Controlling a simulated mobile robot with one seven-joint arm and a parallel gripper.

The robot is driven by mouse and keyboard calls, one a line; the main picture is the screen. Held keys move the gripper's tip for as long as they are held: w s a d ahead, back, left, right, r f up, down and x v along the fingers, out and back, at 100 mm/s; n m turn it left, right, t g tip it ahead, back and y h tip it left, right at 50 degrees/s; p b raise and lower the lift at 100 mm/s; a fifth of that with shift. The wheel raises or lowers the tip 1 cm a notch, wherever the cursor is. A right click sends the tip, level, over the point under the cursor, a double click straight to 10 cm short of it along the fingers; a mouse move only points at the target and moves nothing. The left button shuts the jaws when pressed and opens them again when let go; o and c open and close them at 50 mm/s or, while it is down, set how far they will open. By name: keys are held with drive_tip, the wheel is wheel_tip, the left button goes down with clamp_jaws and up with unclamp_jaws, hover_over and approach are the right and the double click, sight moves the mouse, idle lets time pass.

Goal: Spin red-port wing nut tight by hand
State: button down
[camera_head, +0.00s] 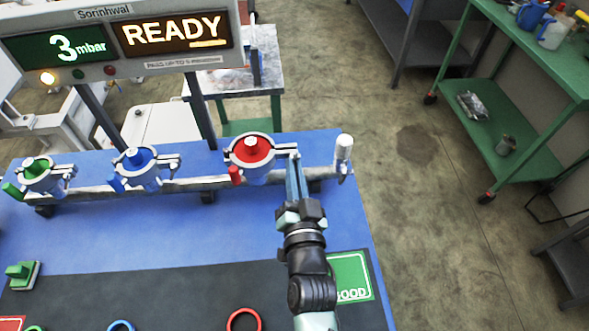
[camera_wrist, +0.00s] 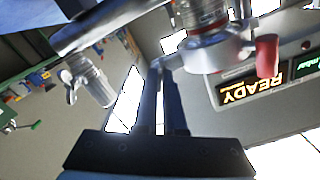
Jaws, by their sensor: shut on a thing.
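The red port (camera_head: 250,152) is a round metal flange with a red centre and a silver clamp ring, on the pipe along the back of the blue table. Its clamp (camera_wrist: 205,52) shows large in the wrist view, with a red handle (camera_wrist: 267,56) to the right. My gripper (camera_head: 293,158) reaches from the front to the clamp's right side, where the wing nut sits. In the wrist view my gripper's fingers (camera_wrist: 161,75) are close together, shut at the clamp's side lug. The wing nut is mostly hidden between the fingertips.
Blue (camera_head: 136,162) and green (camera_head: 38,170) ports stand left on the pipe. A silver valve (camera_head: 343,150) is close to my gripper's right. The display (camera_head: 120,40) reads 3 mbar and READY. Coloured rings, including a red one (camera_head: 244,320), lie on the dark mat.

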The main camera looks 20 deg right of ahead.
drive_tip(key=c, duration=1)
unclamp_jaws()
drive_tip(key=v, duration=1.3)
drive_tip(key=shift+b, duration=0.35)
